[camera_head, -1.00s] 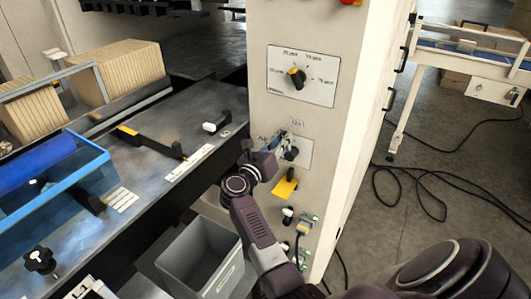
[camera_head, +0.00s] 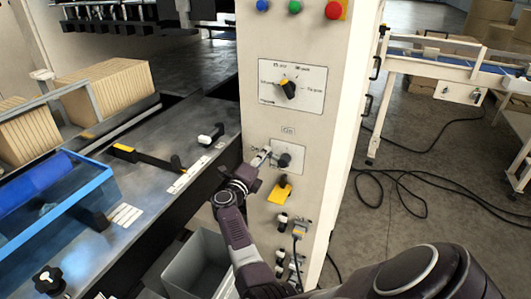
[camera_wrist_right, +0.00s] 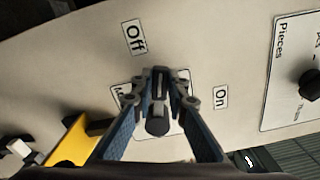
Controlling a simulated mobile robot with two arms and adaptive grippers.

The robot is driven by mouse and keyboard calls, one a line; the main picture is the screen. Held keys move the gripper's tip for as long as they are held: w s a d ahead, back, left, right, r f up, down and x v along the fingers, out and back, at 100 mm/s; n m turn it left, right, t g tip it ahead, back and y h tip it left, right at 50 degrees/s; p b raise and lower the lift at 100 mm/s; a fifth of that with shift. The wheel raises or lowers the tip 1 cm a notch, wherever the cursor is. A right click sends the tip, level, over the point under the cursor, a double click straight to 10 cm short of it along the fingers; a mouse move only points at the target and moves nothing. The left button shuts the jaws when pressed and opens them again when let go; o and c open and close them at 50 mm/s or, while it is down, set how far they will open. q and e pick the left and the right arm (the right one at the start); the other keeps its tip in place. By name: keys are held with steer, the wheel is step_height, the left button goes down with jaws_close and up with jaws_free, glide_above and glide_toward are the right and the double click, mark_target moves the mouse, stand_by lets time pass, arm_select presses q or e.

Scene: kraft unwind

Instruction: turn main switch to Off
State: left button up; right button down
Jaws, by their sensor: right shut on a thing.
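The main switch is a dark grey knob (camera_head: 284,160) on a pale plate on the cream machine column. In the right wrist view the knob (camera_wrist_right: 157,126) sits between the fingertips. My right gripper (camera_head: 267,155) reaches it from the left, and its fingers (camera_wrist_right: 160,98) are shut on the knob. An "On" label (camera_head: 288,131) is above the plate; it also shows in the wrist view (camera_wrist_right: 221,96). An "Off" label (camera_wrist_right: 134,37) shows beyond the fingers in the wrist view. The fingers partly cover the plate, and I cannot tell the knob's exact setting. My left gripper is out of view.
A black selector dial (camera_head: 288,89) is above the switch, and a yellow part (camera_head: 280,192) is below it. Plugs with cables (camera_head: 299,228) are lower down. A grey bin (camera_head: 197,264) stands beside the column. Loose cables lie on the floor at right.

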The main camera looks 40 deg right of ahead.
steer(key=shift+w+a+f+n, duration=0.15)
steer(key=shift+f+n, duration=1)
steer(key=shift+n, duration=0.55)
steer(key=c, duration=1.9)
jaws_free()
steer(key=shift+r, duration=0.15)
step_height(320, 180, up, 10)
steer(key=shift+f, duration=0.1)
